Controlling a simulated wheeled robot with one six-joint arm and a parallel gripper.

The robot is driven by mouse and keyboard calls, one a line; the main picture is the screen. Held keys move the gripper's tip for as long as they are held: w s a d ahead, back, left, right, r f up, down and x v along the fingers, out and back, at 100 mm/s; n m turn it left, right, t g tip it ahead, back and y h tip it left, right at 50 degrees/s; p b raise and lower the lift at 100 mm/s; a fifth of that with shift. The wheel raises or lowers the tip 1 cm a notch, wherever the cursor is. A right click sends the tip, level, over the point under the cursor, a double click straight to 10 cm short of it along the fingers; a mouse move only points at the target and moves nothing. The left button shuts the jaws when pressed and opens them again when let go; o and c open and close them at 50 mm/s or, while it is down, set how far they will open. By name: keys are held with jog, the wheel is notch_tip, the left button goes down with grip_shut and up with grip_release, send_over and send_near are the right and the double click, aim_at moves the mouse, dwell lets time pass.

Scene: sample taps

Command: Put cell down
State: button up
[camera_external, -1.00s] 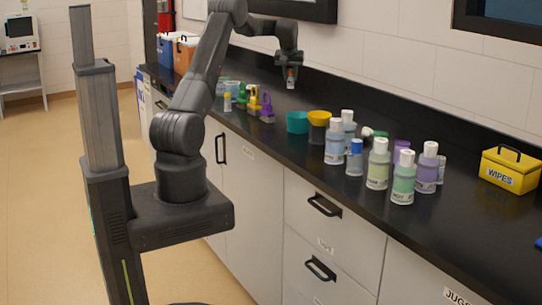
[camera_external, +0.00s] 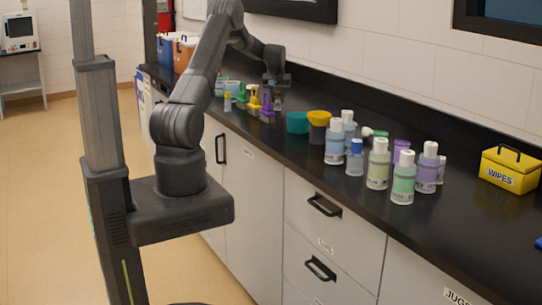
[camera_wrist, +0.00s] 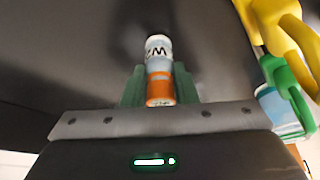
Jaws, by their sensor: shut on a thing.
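The cell is a small upright cylinder with a white top, a pale band with dark lettering and an orange lower part. In the wrist view the cell (camera_wrist: 158,60) stands between the two greenish fingers of my gripper (camera_wrist: 159,88), which is shut on it. In the external view my gripper (camera_external: 276,88) points down over the back of the dark counter, with the cell (camera_external: 277,100) below it, close to the surface. I cannot tell whether its base touches the counter.
Yellow, green and purple handled tools (camera_external: 254,101) stand just left of my gripper; yellow and green handles (camera_wrist: 285,50) show close by in the wrist view.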

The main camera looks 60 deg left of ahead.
jog(key=shift+f, duration=0.2)
jog(key=o, duration=1)
jog(key=shift+r, duration=0.1)
jog(key=shift+r, duration=0.15)
jog(key=b+v, duration=0.2)
jog(key=v, duration=1)
